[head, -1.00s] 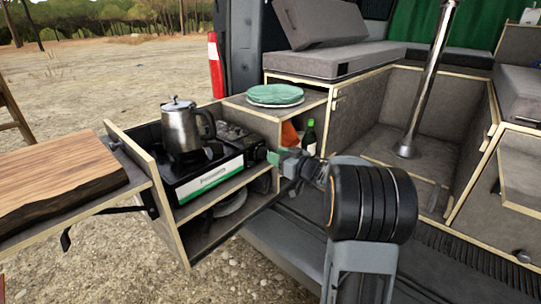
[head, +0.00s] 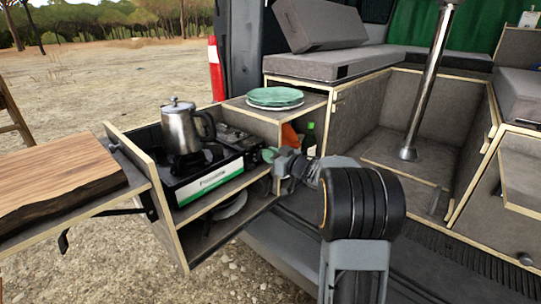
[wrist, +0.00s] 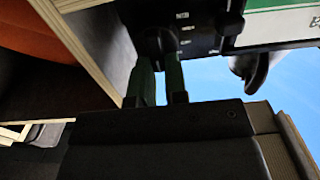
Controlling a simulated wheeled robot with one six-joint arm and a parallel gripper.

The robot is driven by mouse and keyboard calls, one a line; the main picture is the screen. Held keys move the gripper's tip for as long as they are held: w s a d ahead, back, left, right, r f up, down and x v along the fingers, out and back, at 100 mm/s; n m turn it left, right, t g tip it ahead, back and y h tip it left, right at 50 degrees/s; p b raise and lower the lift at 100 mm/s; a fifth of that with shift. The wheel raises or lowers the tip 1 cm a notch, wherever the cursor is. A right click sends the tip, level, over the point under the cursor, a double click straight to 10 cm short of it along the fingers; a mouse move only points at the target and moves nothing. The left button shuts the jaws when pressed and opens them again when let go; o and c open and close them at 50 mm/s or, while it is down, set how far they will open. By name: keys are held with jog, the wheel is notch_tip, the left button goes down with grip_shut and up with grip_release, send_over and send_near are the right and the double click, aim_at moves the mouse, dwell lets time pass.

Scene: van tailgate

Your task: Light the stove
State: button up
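The camping stove (head: 205,172), black with a white and green label, sits on the pull-out unit at the left. A steel kettle (head: 181,127) stands on it. My gripper (head: 267,155) is at the stove's right end; its fingertips are small and partly hidden in the head view. No flame is visible.
Green plates (head: 274,97) lie on the cabinet top behind. A green bottle (head: 309,138) and an orange item (head: 289,134) stand in the cabinet opening close to my gripper. A wooden board (head: 60,175) lies at the left. A metal pole (head: 425,85) stands at the right.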

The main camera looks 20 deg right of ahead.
grip_shut()
jog(key=n+b, duration=0.4)
jog(key=n, duration=0.2)
jog(key=a+f+n+b, duration=0.1)
jog(key=n+b, duration=0.3)
jog(key=n, duration=0.2)
jog(key=f+n+b, duration=0.1)
jog(key=n+b, duration=0.4)
jog(key=n, duration=0.1)
jog(key=shift+s+a+f+n, duration=0.15)
jog(key=shift+s+a+n, duration=0.1)
jog(key=shift+s+n, duration=0.15)
jog(key=n+b, duration=0.3)
jog(key=n, duration=0.2)
jog(key=shift+w+d+f+b, duration=0.1)
jog(key=shift+f+b, duration=0.05)
jog(key=shift+b, duration=0.25)
jog(key=shift+n, duration=0.3)
